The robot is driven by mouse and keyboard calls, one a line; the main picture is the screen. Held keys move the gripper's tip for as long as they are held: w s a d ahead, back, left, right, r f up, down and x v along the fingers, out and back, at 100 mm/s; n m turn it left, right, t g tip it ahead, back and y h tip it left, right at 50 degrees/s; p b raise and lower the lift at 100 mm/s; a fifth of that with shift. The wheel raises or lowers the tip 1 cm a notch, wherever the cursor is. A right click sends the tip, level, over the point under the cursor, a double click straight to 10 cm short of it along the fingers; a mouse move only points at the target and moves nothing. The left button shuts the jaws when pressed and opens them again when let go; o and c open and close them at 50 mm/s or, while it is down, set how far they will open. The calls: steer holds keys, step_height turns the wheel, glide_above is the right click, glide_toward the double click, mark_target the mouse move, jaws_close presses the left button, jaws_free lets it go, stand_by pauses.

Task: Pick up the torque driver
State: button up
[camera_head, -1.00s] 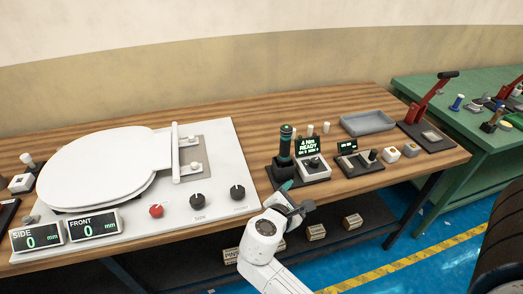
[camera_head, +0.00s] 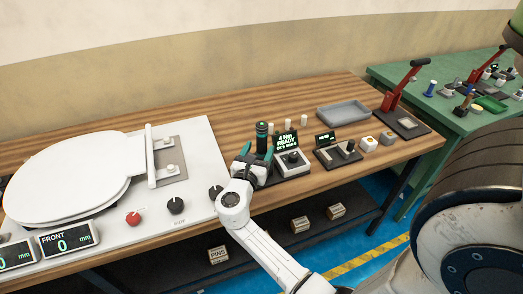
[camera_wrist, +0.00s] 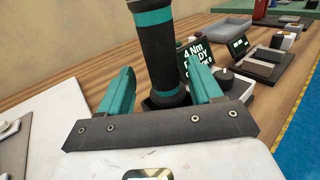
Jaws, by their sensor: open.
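The torque driver (camera_head: 262,138) stands upright on its dark base, black with teal bands. In the wrist view the torque driver (camera_wrist: 158,50) rises between and just beyond my gripper's two teal fingers. My gripper (camera_head: 257,153) is open, with its fingers at the driver's lower part. In the wrist view, my gripper (camera_wrist: 160,88) shows a gap on both sides of the driver. The driver's lower end is partly hidden behind my gripper.
A display unit reading 4 Nm READY (camera_head: 285,141) with a knob stands right beside the driver. A second small display (camera_head: 325,138), a grey tray (camera_head: 343,112) and a red lever press (camera_head: 403,85) are farther right. A white toilet-seat fixture (camera_head: 90,175) fills the left.

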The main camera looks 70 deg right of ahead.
steer(key=d, duration=0.4)
steer(key=shift+s+r+p, duration=0.1)
steer(key=shift+s+p, duration=0.05)
steer(key=shift+p, duration=0.15)
steer(key=shift+c, duration=0.3)
steer(key=c, duration=1.1)
